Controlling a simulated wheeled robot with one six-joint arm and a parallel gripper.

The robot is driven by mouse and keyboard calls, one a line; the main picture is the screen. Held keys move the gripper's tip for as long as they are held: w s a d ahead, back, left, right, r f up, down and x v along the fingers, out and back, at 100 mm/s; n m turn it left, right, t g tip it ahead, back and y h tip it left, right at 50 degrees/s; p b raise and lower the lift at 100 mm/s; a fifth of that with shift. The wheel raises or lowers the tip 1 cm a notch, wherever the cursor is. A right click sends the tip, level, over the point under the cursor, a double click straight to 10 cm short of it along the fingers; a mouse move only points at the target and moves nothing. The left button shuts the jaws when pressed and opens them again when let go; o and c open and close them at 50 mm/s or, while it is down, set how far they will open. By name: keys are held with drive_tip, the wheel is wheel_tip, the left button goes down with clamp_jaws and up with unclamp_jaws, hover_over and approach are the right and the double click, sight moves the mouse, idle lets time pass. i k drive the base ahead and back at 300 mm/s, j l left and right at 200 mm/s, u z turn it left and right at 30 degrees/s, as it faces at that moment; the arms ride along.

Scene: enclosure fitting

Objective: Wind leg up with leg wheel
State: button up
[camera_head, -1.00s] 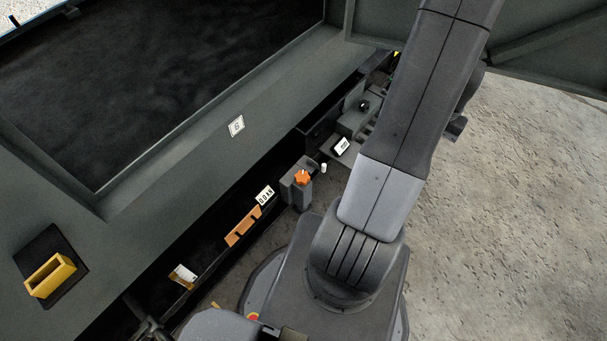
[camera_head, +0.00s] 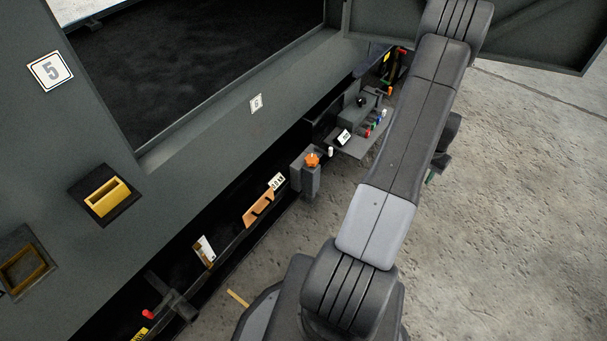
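An orange star-shaped knob (camera_head: 312,160) sits on top of a grey post (camera_head: 311,181) beside the long dark enclosure; it may be the leg wheel, but I cannot tell for sure. No leg is clearly recognisable. My arm (camera_head: 400,140) rises from the bottom middle to the top right, to the right of the knob and apart from it. My gripper's fingers are not visible. A dark part with a green bit shows behind the arm's right side, too hidden to identify.
The enclosure wall carries a yellow handle (camera_head: 106,197), a "5" plate (camera_head: 50,71) and a "6" plate (camera_head: 256,103). A grey shelf (camera_head: 352,145) with small coloured knobs stands beyond the post. A panel (camera_head: 540,35) juts out at top right. Bare concrete floor (camera_head: 510,210) lies at right.

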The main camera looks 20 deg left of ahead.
sight(311, 161)
drive_tip(key=k+u, duration=0.15)
drive_tip(key=u, duration=0.25)
drive_tip(key=k+u, duration=0.15)
drive_tip(key=u, duration=0.3)
drive_tip(key=k+j+u, duration=0.1)
drive_tip(key=u, duration=0.3)
drive_tip(key=i+l+u, duration=0.1)
drive_tip(key=l, duration=0.25)
drive_tip(key=i+l+u, duration=0.15)
drive_tip(key=l, duration=0.2)
drive_tip(key=i+l+u, duration=0.1)
drive_tip(key=l, duration=0.3)
drive_tip(key=l+u, duration=0.15)
drive_tip(key=l, duration=0.2)
drive_tip(key=i, duration=0.05)
